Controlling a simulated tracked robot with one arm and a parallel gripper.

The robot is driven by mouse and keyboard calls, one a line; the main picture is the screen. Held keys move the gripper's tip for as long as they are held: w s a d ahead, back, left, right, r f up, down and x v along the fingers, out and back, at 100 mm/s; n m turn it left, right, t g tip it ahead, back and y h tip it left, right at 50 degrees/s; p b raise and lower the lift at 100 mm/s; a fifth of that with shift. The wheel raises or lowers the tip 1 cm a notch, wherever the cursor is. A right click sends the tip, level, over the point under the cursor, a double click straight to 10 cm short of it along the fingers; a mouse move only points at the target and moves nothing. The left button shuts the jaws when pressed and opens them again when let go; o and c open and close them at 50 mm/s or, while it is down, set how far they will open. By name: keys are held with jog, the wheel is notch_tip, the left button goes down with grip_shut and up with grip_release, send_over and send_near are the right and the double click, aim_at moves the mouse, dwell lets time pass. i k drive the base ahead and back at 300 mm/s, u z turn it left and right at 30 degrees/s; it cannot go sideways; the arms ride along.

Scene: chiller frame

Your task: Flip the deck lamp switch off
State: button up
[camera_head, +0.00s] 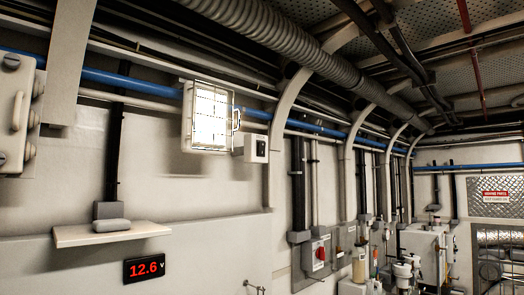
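A lit white rectangular lamp (211,118) hangs on the wall left of centre, with a bright panel and a pale frame. Close to its lower right is a small light-grey box with a dark switch (261,148) on its face. The switch is too small to tell which way it is set. The frames do not name which lamp is the deck lamp. My gripper does not show in this view, so its opening and its place relative to the switch cannot be seen.
A shelf (72,238) juts from the wall at lower left, above a red-digit display (144,268) reading 12.6 V. A red rotary switch (321,254) sits lower right of centre. A blue pipe (100,76), ribs and a ribbed duct (262,22) run along the wall and ceiling.

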aim_at(262, 145)
jog(key=z, duration=0.05)
jog(key=k, duration=0.65)
jog(key=z, duration=0.5)
jog(key=i, duration=1.05)
jog(key=z, duration=0.55)
jog(key=i, duration=1.35)
jog(key=u, duration=0.6)
jog(key=i, duration=0.65)
jog(key=u, duration=0.35)
